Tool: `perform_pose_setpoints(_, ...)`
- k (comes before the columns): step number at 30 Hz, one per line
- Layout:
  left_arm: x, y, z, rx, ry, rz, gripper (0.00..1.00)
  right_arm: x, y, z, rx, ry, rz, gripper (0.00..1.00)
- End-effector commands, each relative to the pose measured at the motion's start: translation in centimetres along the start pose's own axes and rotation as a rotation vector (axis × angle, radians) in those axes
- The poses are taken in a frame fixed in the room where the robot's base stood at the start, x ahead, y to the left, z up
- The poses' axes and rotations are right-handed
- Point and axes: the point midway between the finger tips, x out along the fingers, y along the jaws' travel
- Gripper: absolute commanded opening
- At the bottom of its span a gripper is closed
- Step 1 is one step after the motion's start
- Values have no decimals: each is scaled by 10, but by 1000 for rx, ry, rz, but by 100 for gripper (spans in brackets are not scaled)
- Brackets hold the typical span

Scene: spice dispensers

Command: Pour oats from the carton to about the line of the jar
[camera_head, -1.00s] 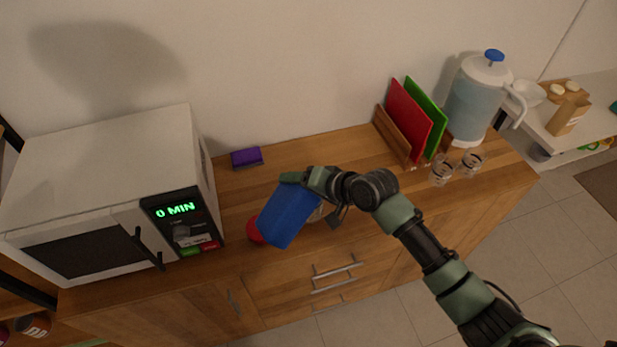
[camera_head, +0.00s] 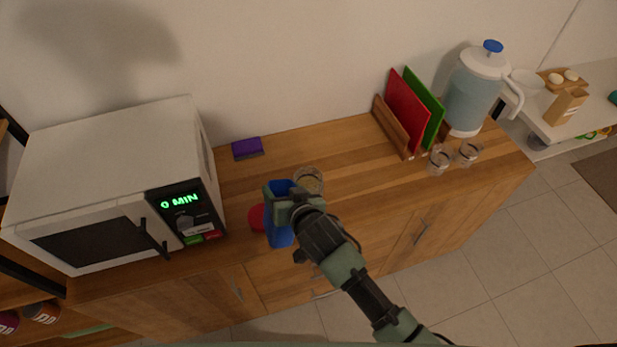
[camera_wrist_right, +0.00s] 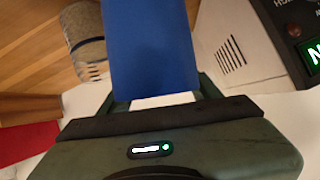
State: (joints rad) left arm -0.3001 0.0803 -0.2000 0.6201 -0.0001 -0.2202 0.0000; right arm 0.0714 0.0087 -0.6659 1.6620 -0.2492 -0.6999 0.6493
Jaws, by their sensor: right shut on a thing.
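The blue carton (camera_head: 280,232) is in my right gripper (camera_head: 283,203), which is shut on it. In the head view it stands roughly upright at the counter's front; whether its base touches the counter I cannot tell. It also fills the upper middle of the right wrist view (camera_wrist_right: 150,45). The glass jar (camera_head: 309,180) stands on the counter just behind and right of the carton, apart from it. Something tan shows inside the jar, but its level and the line cannot be made out. My left gripper is not in view.
A red round thing (camera_head: 257,217) lies left of the carton. The microwave (camera_head: 115,185) stands farther left, a purple sponge (camera_head: 247,148) by the wall. Cutting boards (camera_head: 408,110), small glasses (camera_head: 439,160) and a water jug (camera_head: 475,92) are to the right. Counter between jar and boards is clear.

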Motion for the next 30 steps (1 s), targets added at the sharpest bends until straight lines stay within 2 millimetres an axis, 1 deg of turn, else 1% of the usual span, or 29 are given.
perform_pose_setpoints(1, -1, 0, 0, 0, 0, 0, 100, -4, -6, -2, -21, 18, 7, 0)
perform_pose_setpoints(5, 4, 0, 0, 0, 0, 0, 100, -10, -15, -3, -90, 63, 35, 0)
perform_pose_setpoints(7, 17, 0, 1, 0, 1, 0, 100, -8, -17, 5, -126, 84, 50, 0)
perform_pose_setpoints(9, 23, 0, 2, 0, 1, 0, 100, -8, -20, 7, -158, 104, 63, 0)
perform_pose_setpoints(13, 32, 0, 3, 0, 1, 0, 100, -10, -24, 9, -203, 132, 81, 0)
perform_pose_setpoints(17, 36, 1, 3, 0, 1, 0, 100, -11, -26, 9, -229, 148, 92, 0)
perform_pose_setpoints(20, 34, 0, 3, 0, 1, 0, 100, -14, -28, 6, -239, 153, 96, 0)
perform_pose_setpoints(22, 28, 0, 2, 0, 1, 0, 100, -18, -30, 0, -241, 155, 97, 0)
perform_pose_setpoints(30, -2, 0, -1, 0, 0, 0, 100, -34, -38, -28, -239, 155, 97, 0)
